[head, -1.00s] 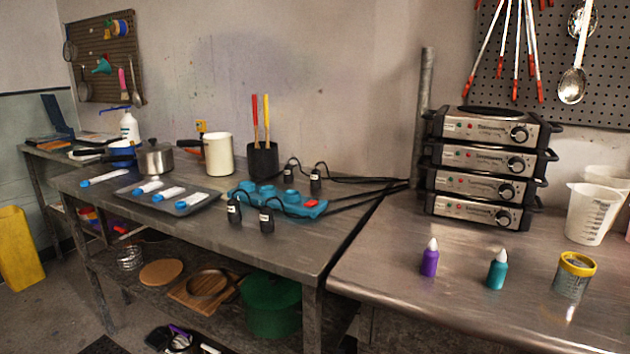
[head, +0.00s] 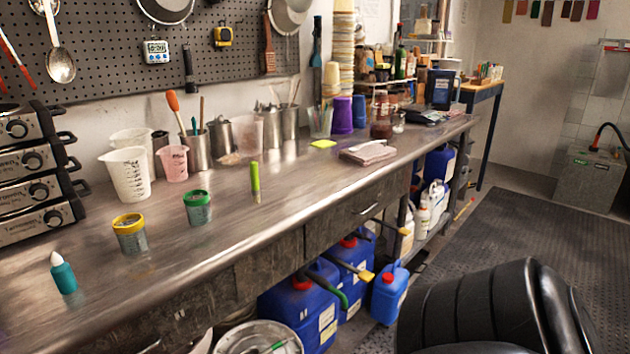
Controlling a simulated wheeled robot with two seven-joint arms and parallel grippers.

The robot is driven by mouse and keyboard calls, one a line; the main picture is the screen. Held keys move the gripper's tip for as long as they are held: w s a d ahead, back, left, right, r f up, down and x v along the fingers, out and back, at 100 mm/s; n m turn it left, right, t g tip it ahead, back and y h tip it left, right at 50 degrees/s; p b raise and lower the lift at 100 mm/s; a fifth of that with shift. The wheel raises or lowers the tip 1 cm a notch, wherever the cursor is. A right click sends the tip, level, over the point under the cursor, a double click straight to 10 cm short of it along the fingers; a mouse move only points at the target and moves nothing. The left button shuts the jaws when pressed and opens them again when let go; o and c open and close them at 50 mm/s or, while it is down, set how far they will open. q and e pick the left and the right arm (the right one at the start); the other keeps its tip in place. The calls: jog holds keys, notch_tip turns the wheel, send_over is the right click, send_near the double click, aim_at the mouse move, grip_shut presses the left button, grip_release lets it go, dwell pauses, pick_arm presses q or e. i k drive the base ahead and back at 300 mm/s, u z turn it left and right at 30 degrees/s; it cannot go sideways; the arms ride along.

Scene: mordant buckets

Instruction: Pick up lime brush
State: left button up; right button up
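A slim lime-green upright object (head: 255,182), which looks like the lime brush, stands on the metal bench (head: 300,190) near the middle of the head view. Its bristles are too small to make out. Neither of my grippers is in view, so their state does not show.
A green-lidded jar (head: 198,208), a yellow-lidded jar (head: 131,235) and a teal bottle (head: 63,274) stand left of it. Measuring jugs (head: 128,174) and tool pots (head: 196,152) stand behind. A lime pad (head: 323,144) and folded cloth (head: 368,153) lie right. Blue canisters (head: 303,310) stand below.

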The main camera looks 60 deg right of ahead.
aim_at(253, 165)
jog(key=z, duration=1.6)
